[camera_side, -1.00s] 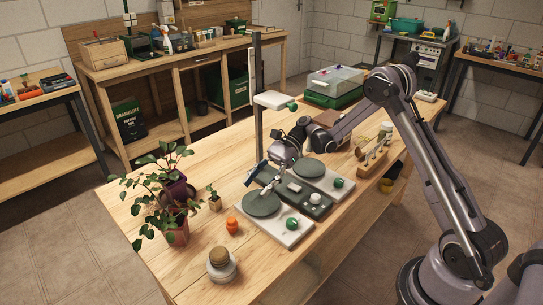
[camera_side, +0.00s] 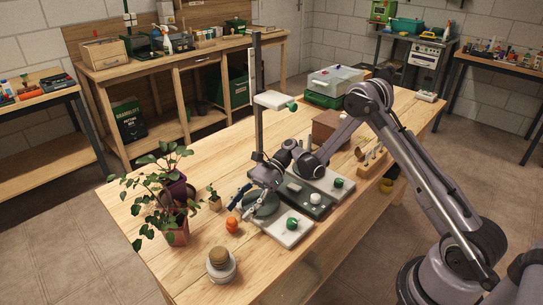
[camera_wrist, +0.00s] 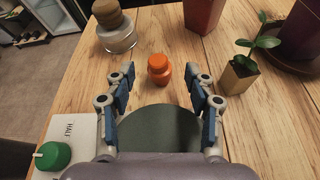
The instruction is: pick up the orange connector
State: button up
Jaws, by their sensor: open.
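The orange connector (camera_side: 232,225) stands upright on the wooden table, between the plants and the round plate nearest it. In the wrist view the orange connector (camera_wrist: 159,69) is just beyond the fingertips, roughly centred between them. My gripper (camera_side: 238,203) is over the round dark green plate, close to the connector and a little above it. In the wrist view my gripper (camera_wrist: 162,85) has its two blue-padded fingers spread wide with nothing between them. The connector is apart from both fingers.
A glass jar with a cork-like lid (camera_wrist: 116,32) stands left of the connector in the wrist view. A small potted seedling (camera_wrist: 240,72) stands to its right. Bare wood surrounds the connector.

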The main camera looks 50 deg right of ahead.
aim_at(233, 218)
jog(key=shift+x, duration=1.55)
jog(key=c, duration=0.9)
